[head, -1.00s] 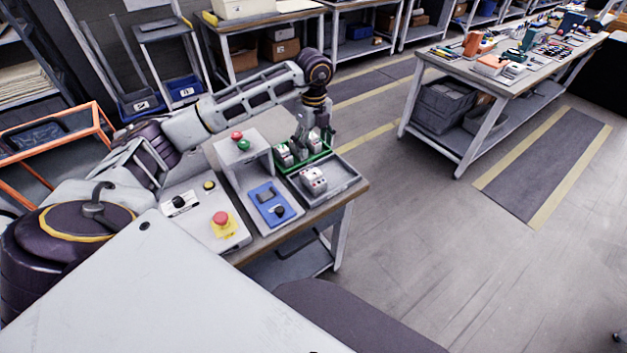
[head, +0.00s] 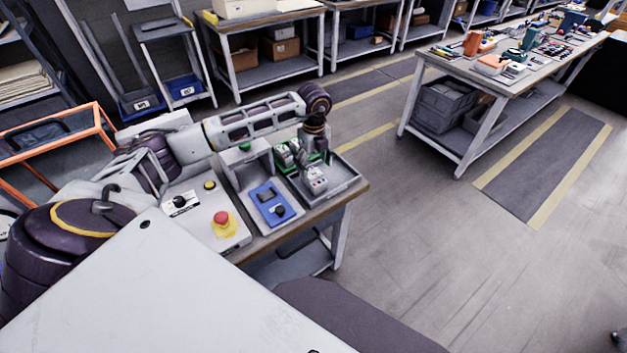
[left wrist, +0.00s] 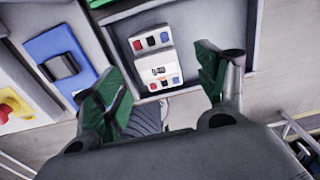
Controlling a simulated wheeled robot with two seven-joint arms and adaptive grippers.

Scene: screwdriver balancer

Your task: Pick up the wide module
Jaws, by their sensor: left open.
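The wide module is a white block (head: 314,180) with red, blue and black spots, lying in the grey tray (head: 345,188). In the left wrist view the white block (left wrist: 156,58) lies ahead of and between my fingers, with space on both sides. My left gripper (head: 312,158) is over the tray, just above the block. Its green-padded fingers are spread and empty in the left wrist view (left wrist: 160,88). Part of the block is hidden behind the gripper in the head view. My right gripper is out of view.
A green tray (head: 279,165) with light modules stands just behind the grey tray, partly hidden by my gripper. A blue panel with a black knob (head: 269,198), a grey raised stand (head: 232,170) and a red button (head: 221,217) are to the left. Open floor lies right.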

